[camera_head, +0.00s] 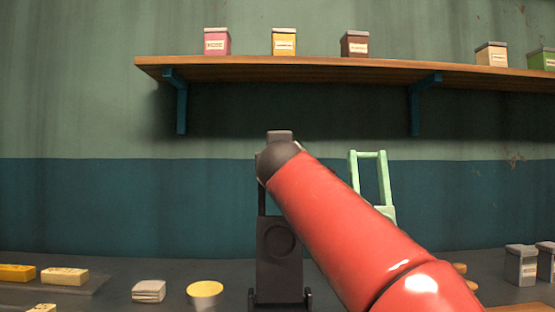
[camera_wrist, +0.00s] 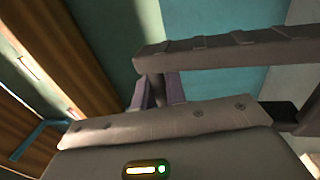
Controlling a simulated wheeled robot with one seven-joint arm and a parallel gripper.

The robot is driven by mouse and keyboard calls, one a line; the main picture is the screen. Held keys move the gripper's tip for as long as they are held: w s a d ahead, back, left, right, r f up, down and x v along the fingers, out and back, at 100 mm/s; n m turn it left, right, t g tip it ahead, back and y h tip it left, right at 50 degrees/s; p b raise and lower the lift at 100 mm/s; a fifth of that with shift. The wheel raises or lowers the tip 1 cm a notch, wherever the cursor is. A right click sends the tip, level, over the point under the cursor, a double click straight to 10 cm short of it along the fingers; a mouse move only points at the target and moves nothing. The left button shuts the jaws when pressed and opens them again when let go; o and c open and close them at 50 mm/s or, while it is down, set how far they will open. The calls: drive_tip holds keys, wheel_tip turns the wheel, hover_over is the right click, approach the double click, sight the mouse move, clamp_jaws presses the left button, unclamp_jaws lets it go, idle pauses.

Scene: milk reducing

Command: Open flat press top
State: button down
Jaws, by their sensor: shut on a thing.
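A dark grey flat press stands on the counter in the middle of the head view. Its plate (camera_head: 280,258), with a round mark, stands upright, and a thin dark handle post (camera_head: 262,200) rises above it. My gripper (camera_head: 280,136) is at the top of this handle, partly hidden by my red arm. In the wrist view a grey handle bar (camera_wrist: 230,50) crosses in front of the gripper. My gripper's fingers (camera_wrist: 157,90) are shut on the handle; the exact contact is partly hidden by the palm. The press's lower right side is hidden behind my arm.
A light green handled frame (camera_head: 369,156) stands right of the press, partly behind my arm. A yellow disc (camera_head: 205,289) and a pale stack (camera_head: 149,291) lie left. Grey canisters (camera_head: 521,265) stand far right. A wooden shelf (camera_head: 330,68) with small boxes hangs above.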

drive_tip(key=shift+w+f, duration=0.2)
drive_tip(key=shift+f, duration=0.3)
drive_tip(key=c, duration=1.5)
unclamp_jaws()
drive_tip(key=shift+w, duration=0.1)
drive_tip(key=shift+r, duration=0.15)
drive_tip(key=s+b, duration=0.2)
drive_tip(key=s, duration=0.6)
drive_tip(key=shift+d+f, duration=0.15)
drive_tip(key=shift+f, duration=0.1)
